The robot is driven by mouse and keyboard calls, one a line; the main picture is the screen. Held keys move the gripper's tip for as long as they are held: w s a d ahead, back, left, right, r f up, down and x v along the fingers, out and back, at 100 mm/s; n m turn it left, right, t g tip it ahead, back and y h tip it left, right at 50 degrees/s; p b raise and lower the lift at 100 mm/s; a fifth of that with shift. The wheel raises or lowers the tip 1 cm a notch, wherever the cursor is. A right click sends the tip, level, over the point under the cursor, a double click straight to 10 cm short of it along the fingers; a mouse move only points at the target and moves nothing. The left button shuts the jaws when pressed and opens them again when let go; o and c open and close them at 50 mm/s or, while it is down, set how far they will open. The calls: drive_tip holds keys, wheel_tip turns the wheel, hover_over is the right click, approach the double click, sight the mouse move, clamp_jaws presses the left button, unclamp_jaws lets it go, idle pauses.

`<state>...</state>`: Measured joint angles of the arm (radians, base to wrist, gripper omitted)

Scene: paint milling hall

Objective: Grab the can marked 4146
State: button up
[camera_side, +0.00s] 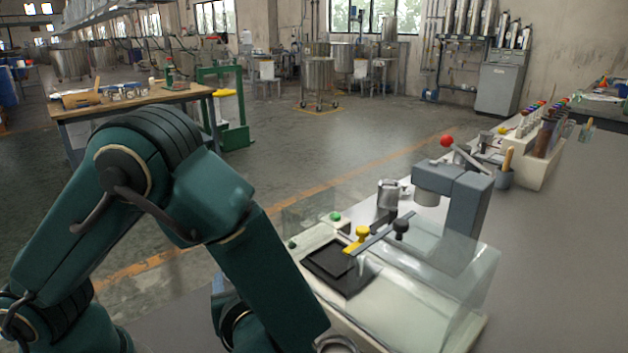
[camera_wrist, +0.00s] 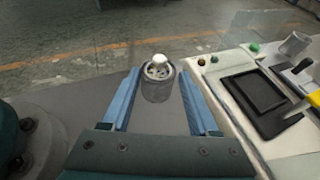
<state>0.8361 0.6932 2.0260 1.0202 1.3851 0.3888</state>
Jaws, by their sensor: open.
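A grey cylindrical can (camera_wrist: 158,89) with a white knob on top stands upright on the grey bench in the wrist view. No number can be read on it, so I cannot tell if it is the one marked 4146. My gripper (camera_wrist: 160,75) is open, with one blue finger on each side of the picture and the can appearing between the fingertips. I cannot tell whether the can is truly within the jaws or just beyond them. In the side view my arm hides most of the gripper and this can.
A machine with a clear guard (camera_side: 450,285), a black plate (camera_side: 340,268) and yellow and black knobs stands right of my arm. A metal cup (camera_side: 388,196) is behind it. A rack of bottles (camera_side: 545,160) stands farther back. The bench at right is bare.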

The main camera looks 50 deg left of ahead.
drive_tip(key=shift+x, duration=2.25)
drive_tip(key=shift+s, duration=0.1)
clamp_jaws()
